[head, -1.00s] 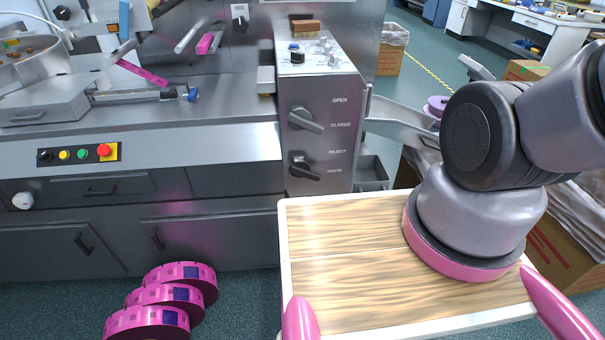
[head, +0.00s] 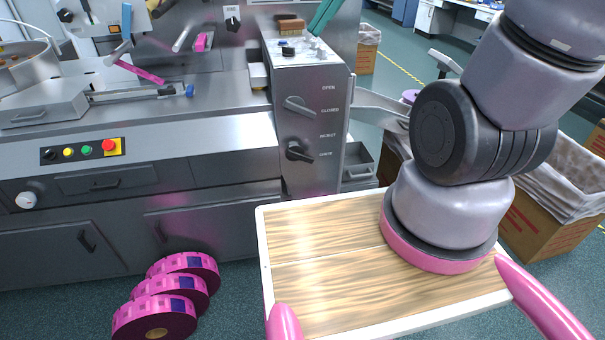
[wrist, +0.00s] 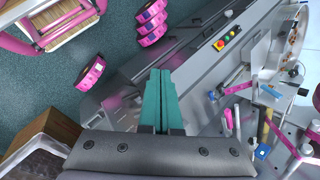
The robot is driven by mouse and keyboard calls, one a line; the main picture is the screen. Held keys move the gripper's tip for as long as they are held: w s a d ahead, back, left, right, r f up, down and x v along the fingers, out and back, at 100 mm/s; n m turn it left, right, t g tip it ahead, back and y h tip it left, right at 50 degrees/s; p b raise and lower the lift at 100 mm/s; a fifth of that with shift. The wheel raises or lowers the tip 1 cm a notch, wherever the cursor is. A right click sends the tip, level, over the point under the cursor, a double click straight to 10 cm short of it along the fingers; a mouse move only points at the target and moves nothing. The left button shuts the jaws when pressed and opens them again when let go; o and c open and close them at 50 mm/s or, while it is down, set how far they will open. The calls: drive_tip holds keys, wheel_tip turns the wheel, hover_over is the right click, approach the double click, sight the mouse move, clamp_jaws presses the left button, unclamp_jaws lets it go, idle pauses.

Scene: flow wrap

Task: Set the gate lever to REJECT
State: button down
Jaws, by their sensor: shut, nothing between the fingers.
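The gate lever (head: 299,153) is the lower black knob lever on the front of the grey control box (head: 312,175). Its handle points right and slightly down, toward the label under REJECT. The REJECT label (head: 328,136) sits above and right of the knob. My gripper (head: 322,22) shows as teal fingers at the top of the head view, above the box's top and well above the lever. In the wrist view the teal fingers (wrist: 159,98) lie together, shut and empty. I cannot make out the lever in the wrist view.
A second lever (head: 299,107), marked OPEN and CLOSED, sits just above and points toward CLOSED. A metal chute (head: 380,108) runs out to the right. My wooden tray top lies in front, below the box.

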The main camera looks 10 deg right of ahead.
drive_tip(key=w+a+f+m+g+y, duration=0.2)
drive_tip(key=w+a+f+m+y, duration=0.5)
drive_tip(key=w+a+y, duration=0.3)
drive_tip(key=w+a+f+m+t+y, duration=0.1)
drive_tip(key=w+f+m+t, duration=0.7)
drive_tip(key=w+f+m, duration=0.35)
drive_tip(key=w+d+f+m+t+h, duration=0.1)
drive_tip(key=d+f+m+t+h, duration=0.25)
drive_tip(key=f, duration=0.55)
drive_tip(key=w+d+f+m+t+h, duration=0.25)
drive_tip(key=f+m, duration=0.25)
drive_tip(key=f, duration=0.4)
drive_tip(key=s+d+f+m+h, duration=0.3)
drive_tip(key=s+d+f+h, duration=0.1)
drive_tip(key=f, duration=0.5)
drive_tip(key=s+d+f+m+t+h, duration=0.1)
drive_tip(key=s+d+f+m+h, duration=0.2)
drive_tip(key=f, duration=0.7)
drive_tip(key=shift+s+d+m+h, duration=0.4)
drive_tip(key=shift+s+d+h, duration=0.2)
drive_tip(key=shift+s+h, duration=0.3)
drive_tip(key=shift+w, duration=0.1)
